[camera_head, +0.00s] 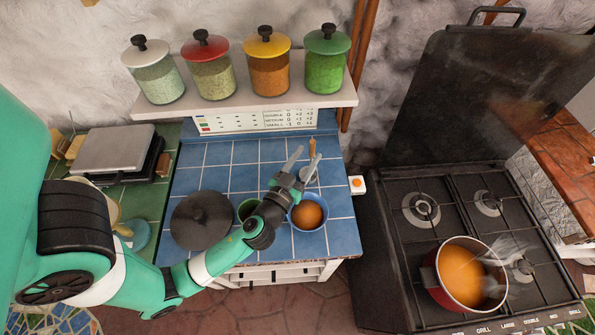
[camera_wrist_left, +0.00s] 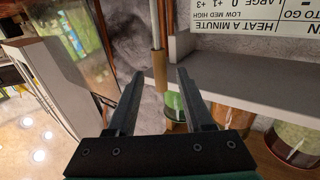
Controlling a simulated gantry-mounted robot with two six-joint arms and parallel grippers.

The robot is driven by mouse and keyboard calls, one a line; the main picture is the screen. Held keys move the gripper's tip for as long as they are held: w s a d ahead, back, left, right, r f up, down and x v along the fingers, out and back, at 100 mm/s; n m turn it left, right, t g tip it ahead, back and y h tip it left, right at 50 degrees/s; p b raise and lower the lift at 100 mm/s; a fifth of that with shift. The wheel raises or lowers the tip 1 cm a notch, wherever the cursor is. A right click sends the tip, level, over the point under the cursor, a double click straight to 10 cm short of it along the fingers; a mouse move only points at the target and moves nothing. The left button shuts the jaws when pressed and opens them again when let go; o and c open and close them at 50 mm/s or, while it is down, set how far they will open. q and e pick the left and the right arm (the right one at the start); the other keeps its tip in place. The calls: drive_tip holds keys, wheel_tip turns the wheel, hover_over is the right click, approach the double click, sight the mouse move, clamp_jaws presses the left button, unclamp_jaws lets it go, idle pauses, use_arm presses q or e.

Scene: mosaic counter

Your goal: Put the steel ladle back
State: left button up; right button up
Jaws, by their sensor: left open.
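In the head view, a wooden handle (camera_head: 312,146) stands up at the back of the blue tiled counter, just behind the finger tips of my left gripper (camera_head: 304,162). It seems to be the steel ladle's handle. The left wrist view shows this wooden handle (camera_wrist_left: 159,70) with a pale rod joined to it, lined up with the gap between the fingers; I cannot tell whether it is inside the gap. My left gripper (camera_wrist_left: 160,78) is open. A pale round thing (camera_head: 310,177) is partly hidden behind the gripper; I cannot tell what it is. My right gripper is out of view.
A blue bowl of orange soup (camera_head: 306,214), green cup (camera_head: 247,209) and black lid (camera_head: 201,221) crowd the front. A shelf (camera_head: 230,104) with jars overhangs the back. A red pot (camera_head: 464,273) steams on the stove. The counter's back left is clear.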

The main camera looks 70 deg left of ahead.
use_arm(q)
drive_tip(key=b+v, duration=0.1)
drive_tip(key=v, duration=0.5)
drive_tip(key=shift+w, duration=0.1)
drive_tip(key=w+d+r+t+h, duration=0.1)
drive_tip(key=w+d+r+t, duration=0.15)
drive_tip(key=w+r, duration=0.4)
drive_tip(key=w+d+r+t+h, duration=0.1)
drive_tip(key=w+d+r+t, duration=0.15)
drive_tip(key=r, duration=0.75)
drive_tip(key=w+d+r+t+h, duration=0.25)
drive_tip(key=w+r, duration=0.35)
drive_tip(key=r, duration=0.3)
drive_tip(key=s+d+r+m+t+h, duration=0.2)
drive_tip(key=d+r+m+h, duration=0.1)
drive_tip(key=r, duration=0.4)
drive_tip(key=s+d+r+m+t+h, duration=0.2)
drive_tip(key=d+r+m+h, duration=0.1)
drive_tip(key=r, duration=0.5)
drive_tip(key=s+d+r+m+t+h, duration=0.2)
drive_tip(key=d+r+m+h, duration=0.1)
drive_tip(key=r, duration=0.5)
drive_tip(key=shift+d+t+h, duration=0.35)
drive_tip(key=shift+d, duration=0.3)
drive_tip(key=shift+r, duration=0.15)
